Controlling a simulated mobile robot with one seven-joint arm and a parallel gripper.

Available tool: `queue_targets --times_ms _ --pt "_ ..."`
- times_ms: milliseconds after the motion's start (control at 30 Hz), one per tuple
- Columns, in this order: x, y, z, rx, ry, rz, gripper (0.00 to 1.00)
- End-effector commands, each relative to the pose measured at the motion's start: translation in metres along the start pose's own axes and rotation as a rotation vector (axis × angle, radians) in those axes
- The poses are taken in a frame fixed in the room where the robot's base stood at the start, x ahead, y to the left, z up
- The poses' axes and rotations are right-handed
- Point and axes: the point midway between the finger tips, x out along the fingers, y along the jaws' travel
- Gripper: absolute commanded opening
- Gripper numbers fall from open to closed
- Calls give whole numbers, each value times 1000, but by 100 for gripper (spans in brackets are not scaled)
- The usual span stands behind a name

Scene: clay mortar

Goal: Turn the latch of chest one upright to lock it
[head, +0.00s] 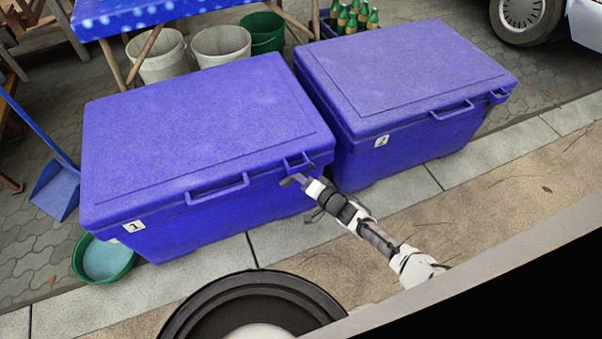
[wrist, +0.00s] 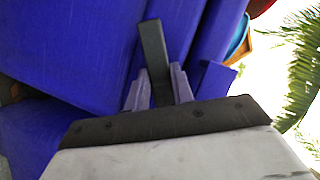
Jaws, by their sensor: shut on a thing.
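Chest one (head: 200,140) is a blue lidded box marked "1" at the left in the head view, with its lid down. Its latch, a dark grey bar, is on the front near the right corner. In the head view only a small part of it shows beside the fingers. In the wrist view the latch (wrist: 153,50) stands out between the two grey fingers of my gripper (wrist: 159,88). My gripper (head: 299,180) is shut on it. In the head view the bar looks tilted, not upright; its exact angle is hard to tell.
A second blue chest (head: 400,80), marked "2", stands close to the right. A green basin (head: 128,270) and a blue dustpan (head: 57,190) are at the left. Buckets (head: 221,46) and a bottle crate (head: 327,30) stand behind. Pavement in front of the chests is clear.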

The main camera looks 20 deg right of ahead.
Motion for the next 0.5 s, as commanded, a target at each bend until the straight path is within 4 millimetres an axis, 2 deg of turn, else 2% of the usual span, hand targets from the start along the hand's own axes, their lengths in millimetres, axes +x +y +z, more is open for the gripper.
queue_targets --times_ms 33,500 --pt "-1 -5 -2 -38 1 17 1" --pt "0 -7 -1 -449 3 187 1"
